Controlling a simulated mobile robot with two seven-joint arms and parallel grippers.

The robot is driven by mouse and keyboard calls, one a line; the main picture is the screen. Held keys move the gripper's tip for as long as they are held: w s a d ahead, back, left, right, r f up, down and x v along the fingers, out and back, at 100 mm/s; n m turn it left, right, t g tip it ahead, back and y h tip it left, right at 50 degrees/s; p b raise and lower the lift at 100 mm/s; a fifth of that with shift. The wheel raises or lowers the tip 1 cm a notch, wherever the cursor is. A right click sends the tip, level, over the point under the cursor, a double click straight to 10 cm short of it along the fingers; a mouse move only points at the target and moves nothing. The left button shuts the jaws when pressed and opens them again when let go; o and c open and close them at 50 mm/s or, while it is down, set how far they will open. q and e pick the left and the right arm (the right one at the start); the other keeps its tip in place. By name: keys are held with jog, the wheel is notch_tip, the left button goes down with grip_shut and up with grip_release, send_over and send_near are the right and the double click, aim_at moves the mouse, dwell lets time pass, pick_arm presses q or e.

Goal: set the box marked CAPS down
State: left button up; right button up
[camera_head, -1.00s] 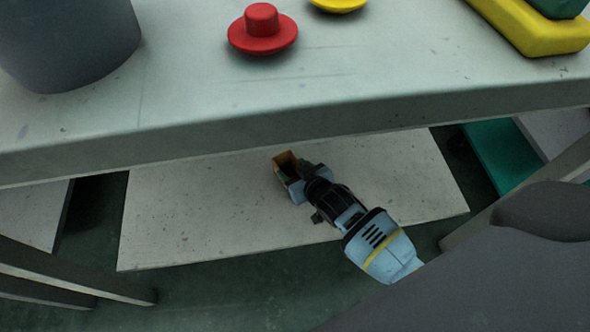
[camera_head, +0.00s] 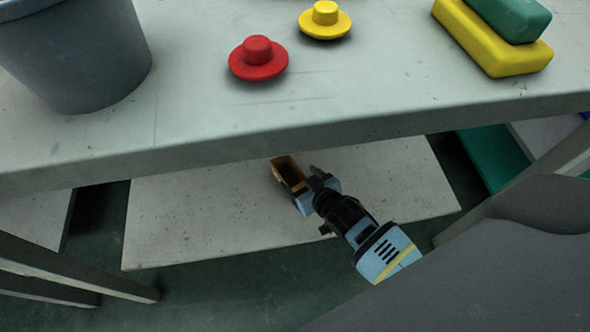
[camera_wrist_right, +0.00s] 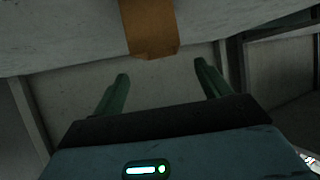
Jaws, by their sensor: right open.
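A small brown open-topped box (camera_head: 288,172) is on the pale lower board under the table edge. No CAPS marking can be read on it. It also shows in the right wrist view (camera_wrist_right: 152,30), at the top, beyond the fingertips. My right gripper (camera_head: 307,179) is just right of and below the box in the head view. Its two green fingers are spread with nothing between them in the wrist view (camera_wrist_right: 160,71). The box appears clear of the fingers. My left gripper is not in view.
The pale lower board (camera_head: 215,215) is bare around the box. The grey tabletop edge (camera_head: 200,157) overhangs it. On top stand a grey bucket (camera_head: 75,55), a red knobbed disc (camera_head: 257,62), a yellow one (camera_head: 325,22) and yellow and green blocks (camera_head: 490,42).

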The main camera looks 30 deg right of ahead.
jog(key=p+v, duration=0.2)
jog(key=v, duration=0.4)
jog(key=shift+s+r, duration=0.2)
jog(key=shift+s, duration=0.05)
